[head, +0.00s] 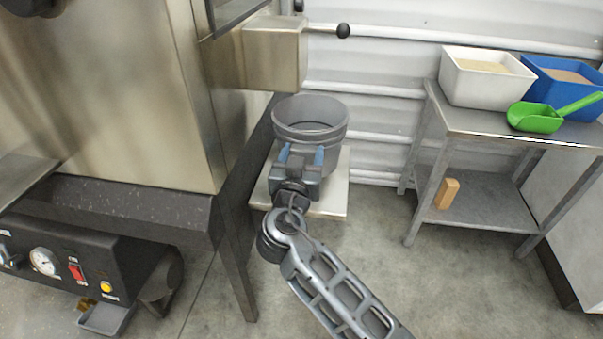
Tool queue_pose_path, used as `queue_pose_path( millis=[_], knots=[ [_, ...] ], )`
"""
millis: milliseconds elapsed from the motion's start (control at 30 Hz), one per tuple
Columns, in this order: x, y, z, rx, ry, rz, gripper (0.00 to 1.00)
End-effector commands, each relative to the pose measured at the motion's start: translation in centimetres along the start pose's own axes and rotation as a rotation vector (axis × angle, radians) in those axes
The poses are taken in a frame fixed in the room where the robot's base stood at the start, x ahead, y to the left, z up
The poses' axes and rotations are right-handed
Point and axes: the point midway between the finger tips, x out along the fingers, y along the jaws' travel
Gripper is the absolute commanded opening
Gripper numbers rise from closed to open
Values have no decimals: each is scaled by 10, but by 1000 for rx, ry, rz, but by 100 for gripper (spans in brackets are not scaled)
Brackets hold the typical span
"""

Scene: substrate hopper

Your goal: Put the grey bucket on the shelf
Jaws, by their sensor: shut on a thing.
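The grey bucket (325,119) is upright with its open top facing up, over or on a pale low platform (329,205) beside the machine. My gripper (302,156) is at the bucket's near side, with its blue-tipped fingers shut on the bucket's near wall. I cannot tell whether the bucket's base touches the platform. The shelf (490,215) is the lower level of the metal table at the right; a small wooden block (447,193) stands on its left part.
The table top (462,120) bears a white bin (487,90), a blue bin (540,88) and a green scoop (535,120). The steel machine (110,100) stands close on the left, with a spout (270,55) above the bucket. Open floor (400,280) lies before the table.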

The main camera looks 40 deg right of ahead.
Motion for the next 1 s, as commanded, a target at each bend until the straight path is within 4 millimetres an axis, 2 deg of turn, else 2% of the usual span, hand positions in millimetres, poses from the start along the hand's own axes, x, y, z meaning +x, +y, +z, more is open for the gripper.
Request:
queue_pose_path(
  millis=[133, 367, 767, 800, 1000],
  knots=[
    [0, -2, 9, -1, 0, 0, 26],
    [0, -2, 40, -2, 0, 0, 26],
    [0, -2, 44, 1, 1, 0, 26],
    [0, -1, 44, 0, 0, 0, 64],
    [0, -1, 43, 0, 0, 0, 84]
  ],
)
